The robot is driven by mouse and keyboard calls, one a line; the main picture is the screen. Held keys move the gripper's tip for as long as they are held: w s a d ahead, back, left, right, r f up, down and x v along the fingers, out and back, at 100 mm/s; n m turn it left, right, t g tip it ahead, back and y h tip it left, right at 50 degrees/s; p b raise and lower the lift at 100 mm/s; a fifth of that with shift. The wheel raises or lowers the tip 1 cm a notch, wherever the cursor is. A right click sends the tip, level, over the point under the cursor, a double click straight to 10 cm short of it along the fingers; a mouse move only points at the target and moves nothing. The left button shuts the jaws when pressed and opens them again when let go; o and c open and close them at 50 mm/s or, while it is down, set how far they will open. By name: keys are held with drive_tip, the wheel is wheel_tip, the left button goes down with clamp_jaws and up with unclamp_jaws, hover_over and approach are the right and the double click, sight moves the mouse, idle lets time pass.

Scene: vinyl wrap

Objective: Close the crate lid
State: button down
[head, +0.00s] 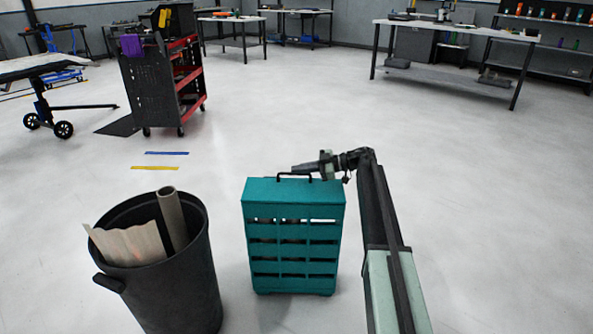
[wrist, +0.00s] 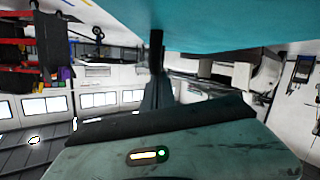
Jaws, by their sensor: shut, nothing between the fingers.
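The teal crate (head: 292,233) stands upright on the floor, with slotted sides. Its lid (head: 262,190) is the flat teal top and looks level, lying down on the crate; I cannot make out an open gap under it. A black handle (head: 293,176) stands up from the lid. My gripper (head: 300,168) is shut and empty, just above the lid at the handle. Whether it touches the handle is unclear. In the wrist view, which is upside down, the teal lid surface (wrist: 235,25) fills the top, and my gripper (wrist: 158,88) points toward the dark handle post (wrist: 156,50).
A black bin (head: 165,275) holding a roll and a sheet stands left of the crate, with a narrow floor gap between. A black and red tool cart (head: 155,85) stands farther back left. Workbenches (head: 455,32) line the back. The floor behind the crate is clear.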

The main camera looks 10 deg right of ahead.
sight(299, 184)
wheel_tip(299, 184, up, 5)
drive_tip(key=p, duration=0.5)
drive_tip(key=f+p+v, duration=0.1)
drive_tip(key=v, duration=0.8)
drive_tip(key=shift+s+d, duration=0.35)
drive_tip(key=shift+d, duration=0.05)
